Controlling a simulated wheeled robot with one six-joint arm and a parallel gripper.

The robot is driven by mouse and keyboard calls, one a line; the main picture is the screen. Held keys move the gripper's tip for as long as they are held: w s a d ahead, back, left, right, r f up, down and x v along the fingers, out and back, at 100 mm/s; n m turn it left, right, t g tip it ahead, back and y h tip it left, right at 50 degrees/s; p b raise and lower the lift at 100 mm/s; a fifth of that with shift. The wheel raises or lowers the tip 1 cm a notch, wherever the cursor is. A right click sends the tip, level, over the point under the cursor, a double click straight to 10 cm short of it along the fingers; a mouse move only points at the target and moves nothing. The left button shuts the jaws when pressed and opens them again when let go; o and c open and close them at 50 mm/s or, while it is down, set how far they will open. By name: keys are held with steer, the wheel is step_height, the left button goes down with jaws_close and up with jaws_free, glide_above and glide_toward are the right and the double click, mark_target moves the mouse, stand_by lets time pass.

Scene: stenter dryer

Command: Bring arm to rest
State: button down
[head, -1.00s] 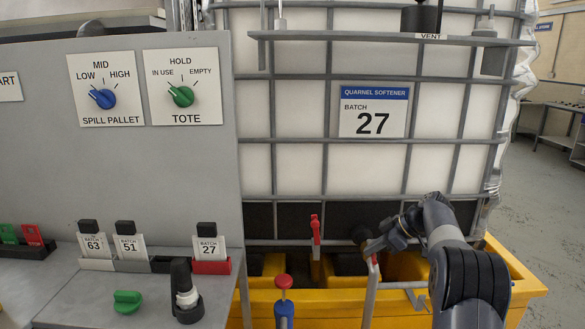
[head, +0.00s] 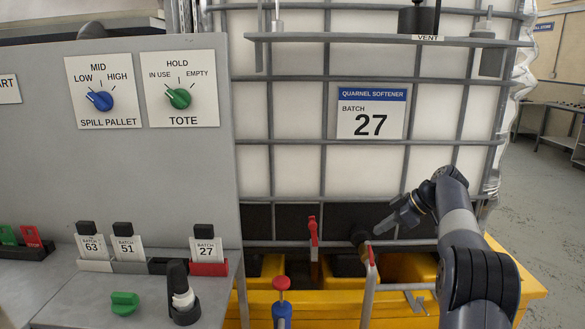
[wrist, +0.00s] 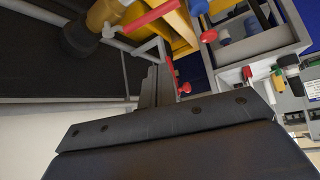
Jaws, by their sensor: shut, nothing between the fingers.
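My arm (head: 462,225) rises at the right of the head view, in front of the caged white tote (head: 295,170). My gripper (head: 380,230) is shut and empty. It points left and slightly down, above the red-handled valve (head: 370,256) and apart from it as far as I can tell. In the wrist view the shut fingers (wrist: 157,82) show beyond the dark gripper body, with nothing held.
The yellow spill pallet (head: 520,275) lies below my arm. A second red handle (head: 313,232) and a red knob (head: 282,283) stand to the left. The grey panel (head: 150,180) has a blue knob (head: 99,101) and a green knob (head: 179,98). Open floor (head: 550,190) lies at right.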

mark_target(372, 254)
steer(key=f, duration=0.2)
steer(key=a+f, duration=0.1)
steer(key=f, duration=0.4)
steer(key=shift+w+a+f, duration=0.2)
steer(key=shift+a+f, duration=0.05)
steer(key=shift+a, duration=0.15)
steer(key=w+a+m+t+h+p, duration=0.5)
steer(key=w+a+m+p, duration=0.1)
steer(key=m+p, duration=0.4)
steer(key=shift+w+a+r+m+h, duration=0.2)
steer(key=shift+a+m+h, duration=0.15)
steer(key=shift+a, duration=0.35)
steer(key=shift+w+f+m+h+p, duration=0.25)
steer(key=shift+m+h+p, duration=0.1)
steer(key=shift+p, duration=0.85)
